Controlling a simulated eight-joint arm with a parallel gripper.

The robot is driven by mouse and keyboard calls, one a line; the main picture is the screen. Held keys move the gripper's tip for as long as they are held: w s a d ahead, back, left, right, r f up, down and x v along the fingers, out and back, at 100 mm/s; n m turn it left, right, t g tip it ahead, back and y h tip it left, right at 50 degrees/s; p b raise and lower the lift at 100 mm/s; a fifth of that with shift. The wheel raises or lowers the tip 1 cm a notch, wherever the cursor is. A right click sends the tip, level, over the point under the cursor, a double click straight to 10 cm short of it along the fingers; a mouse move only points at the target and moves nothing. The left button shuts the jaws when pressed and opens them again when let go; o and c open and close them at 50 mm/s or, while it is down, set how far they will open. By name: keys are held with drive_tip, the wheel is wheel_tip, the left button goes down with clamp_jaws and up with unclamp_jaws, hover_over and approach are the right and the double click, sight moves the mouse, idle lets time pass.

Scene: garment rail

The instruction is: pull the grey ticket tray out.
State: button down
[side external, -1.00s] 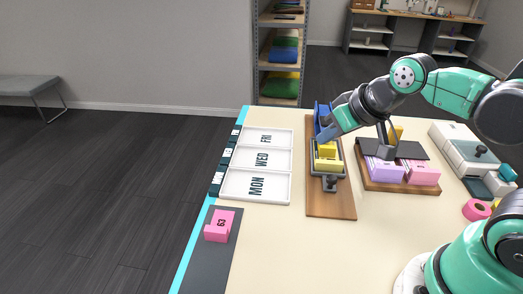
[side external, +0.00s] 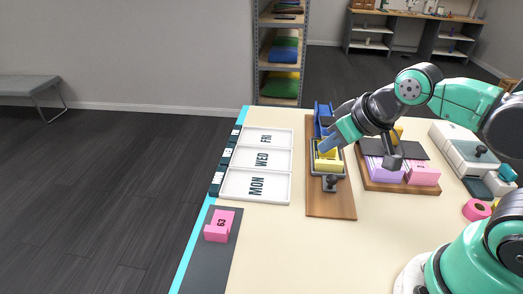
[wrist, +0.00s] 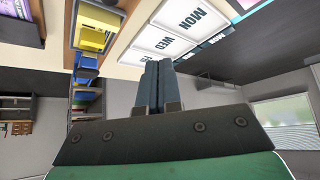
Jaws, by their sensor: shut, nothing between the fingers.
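The grey ticket tray (side external: 343,166) lies on a wooden board (side external: 330,205) in the side view, with a dark grey knob (side external: 330,182) at its near end. Yellow tickets (side external: 329,163) sit in it. My gripper (side external: 325,148) points down and left, over the far part of the tray in that view. I cannot tell whether it touches the tickets. In the wrist view, my gripper (wrist: 153,68) is shut with its two fingers together and nothing between them. The yellow tickets (wrist: 91,38) show there at upper left. My fingers hide part of the tickets in the side view.
White MON, WED and FRI trays (side external: 256,160) lie left of the board. A blue holder (side external: 320,112) stands behind the tray. A second wooden board (side external: 390,186) with lilac and pink blocks is close on the right. Bare table lies in front of the boards.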

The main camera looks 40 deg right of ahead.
drive_tip(key=c, duration=0.8)
unclamp_jaws()
drive_tip(key=shift+w+d+g, duration=0.1)
drive_tip(key=shift+d+g, duration=0.05)
drive_tip(key=shift+g, duration=0.15)
drive_tip(key=shift+o, duration=1.1)
drive_tip(key=shift+w+d+f+g, duration=0.15)
drive_tip(key=shift+d+f+g, duration=0.1)
drive_tip(key=shift+d+g, duration=0.05)
drive_tip(key=g, duration=0.6)
hover_over(332, 178)
wheel_tip(332, 178, down, 4)
drive_tip(key=shift+f, duration=0.25)
drive_tip(key=shift+d+f, duration=0.15)
drive_tip(key=shift+f, duration=2.8)
drive_tip(key=shift+c, duration=0.2)
clamp_jaws()
